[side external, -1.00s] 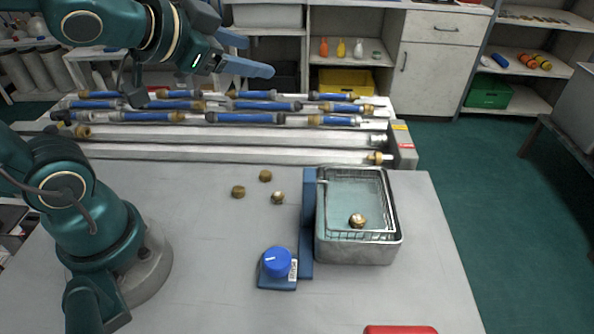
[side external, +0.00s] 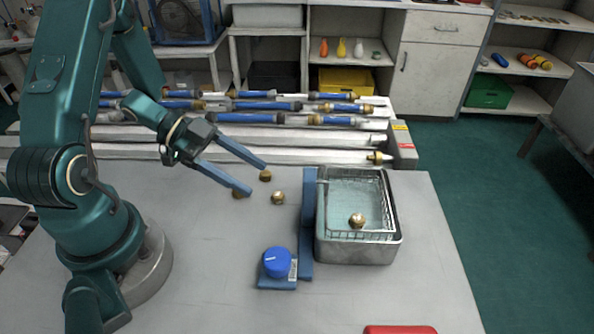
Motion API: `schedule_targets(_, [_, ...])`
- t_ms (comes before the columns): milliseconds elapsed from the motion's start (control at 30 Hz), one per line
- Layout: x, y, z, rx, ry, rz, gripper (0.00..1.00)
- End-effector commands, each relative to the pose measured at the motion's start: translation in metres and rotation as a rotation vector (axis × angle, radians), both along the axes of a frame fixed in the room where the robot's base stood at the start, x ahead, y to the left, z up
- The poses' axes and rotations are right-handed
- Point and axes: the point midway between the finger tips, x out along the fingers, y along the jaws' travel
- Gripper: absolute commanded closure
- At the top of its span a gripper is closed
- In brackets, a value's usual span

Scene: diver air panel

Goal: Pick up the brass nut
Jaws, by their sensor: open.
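Several small brass nuts show in the side view. One brass nut (side external: 265,176) lies on the grey table near the tip of my gripper's far finger. Another brass nut (side external: 237,195) lies by the near fingertip and is partly hidden by it. A third brass nut (side external: 278,198), with a shinier face, lies a little to the right. One more brass nut (side external: 357,220) is in the wire basket. My gripper (side external: 258,179) is open and empty, its blue fingers spread and slanting down to the right. I cannot tell its exact height above the table.
A metal tank (side external: 358,252) with a wire basket (side external: 388,196) stands to the right, beside a blue bracket (side external: 308,225). A blue knob (side external: 276,262) sits in front. Pipes with blue sleeves (side external: 270,106) line the back. The front left table is clear.

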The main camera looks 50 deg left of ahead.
Motion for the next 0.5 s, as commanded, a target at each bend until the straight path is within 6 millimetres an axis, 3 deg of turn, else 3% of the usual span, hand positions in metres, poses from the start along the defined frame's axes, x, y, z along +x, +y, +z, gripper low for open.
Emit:
schedule_targets(200, [-0.003,0.003,-0.011,-0.039,0.037,0.056,0.33])
schedule_targets(500, [0.014,-0.023,-0.028,-0.037,0.039,0.053,0.33])
